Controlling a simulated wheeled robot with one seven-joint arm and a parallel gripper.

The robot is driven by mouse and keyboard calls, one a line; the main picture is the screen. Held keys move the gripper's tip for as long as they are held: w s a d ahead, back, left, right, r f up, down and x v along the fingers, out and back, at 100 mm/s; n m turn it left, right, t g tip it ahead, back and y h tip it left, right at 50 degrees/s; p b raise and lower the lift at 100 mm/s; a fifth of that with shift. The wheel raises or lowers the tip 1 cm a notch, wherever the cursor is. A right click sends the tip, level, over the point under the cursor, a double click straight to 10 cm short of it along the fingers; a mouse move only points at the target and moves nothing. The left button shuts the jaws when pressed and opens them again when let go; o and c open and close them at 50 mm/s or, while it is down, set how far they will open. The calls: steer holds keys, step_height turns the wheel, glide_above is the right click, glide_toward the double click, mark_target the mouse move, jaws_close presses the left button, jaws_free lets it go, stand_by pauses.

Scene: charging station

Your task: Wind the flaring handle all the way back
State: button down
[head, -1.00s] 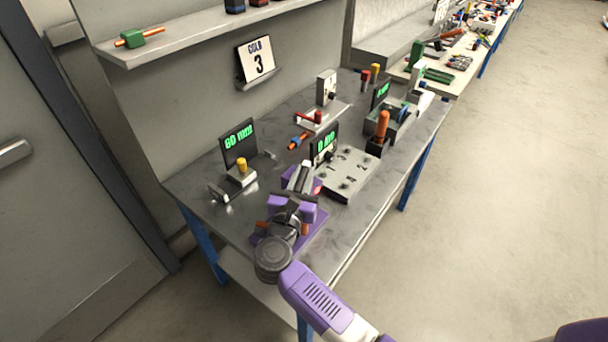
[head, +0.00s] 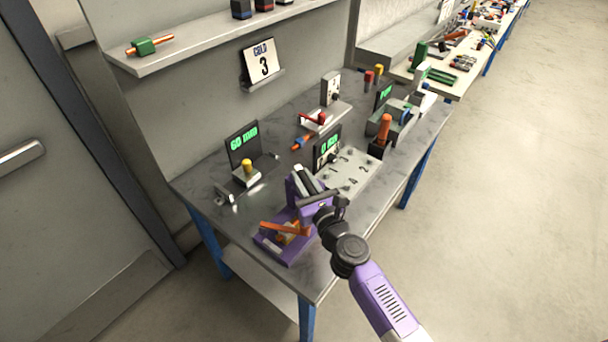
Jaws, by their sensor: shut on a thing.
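The flaring handle (head: 275,227) is an orange bar on the purple flaring tool (head: 270,250) at the table's front edge in the head view. It lies roughly crosswise, its left end free above the purple base. My gripper (head: 309,224) is at the right end of the handle, reaching in from the right, and is shut on it. The purple gripper parts and dark wrist hide the contact and part of the tool behind.
An upright orange handle (head: 384,128) is farther right. Open floor lies in front.

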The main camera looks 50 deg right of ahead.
steer(key=shift+r+n+t+y, duration=0.1)
steer(key=shift+n+t+y, duration=0.3)
steer(key=shift+n+y, duration=0.3)
steer(key=shift+a+y+p, duration=0.1)
steer(key=shift+y+p, duration=0.2)
steer(key=shift+w, duration=0.1)
steer(key=c, duration=1.4)
jaws_free()
steer(key=shift+o, duration=0.2)
steer(key=v, duration=0.3)
steer(key=b+v, duration=0.1)
steer(key=v, duration=0.2)
steer(key=shift+s+f+b, duration=0.2)
steer(key=shift+s+b, duration=0.1)
steer(key=shift+s+a+r, duration=0.1)
steer(key=shift+s+a, duration=0.2)
steer(key=shift+s, duration=0.3)
